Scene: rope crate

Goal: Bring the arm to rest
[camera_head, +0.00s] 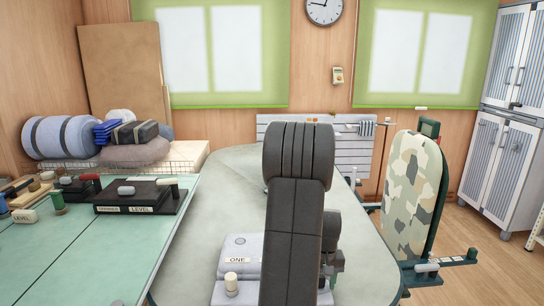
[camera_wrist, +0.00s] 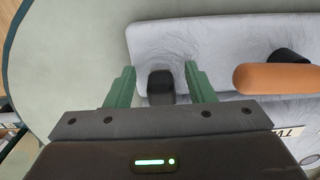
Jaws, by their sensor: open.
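My gripper (camera_wrist: 160,72) shows in the wrist view with two green fingers spread apart. It is open, with nothing held between the fingers. A short dark knob or peg (camera_wrist: 160,84) appears between the fingers, on a pale grey block (camera_wrist: 228,42); I cannot tell whether the fingers touch the block. In the head view my dark arm stands in the middle, over the grey-green table (camera_head: 210,225), and hides most of the gripper.
An orange-brown rod (camera_wrist: 275,78) lies right of the fingers. A grey block labelled ONE (camera_head: 240,250) sits left of my arm. A teal table (camera_head: 70,255) with a black LEVEL box (camera_head: 137,197) is at left. A camouflage-covered board (camera_head: 413,195) stands right.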

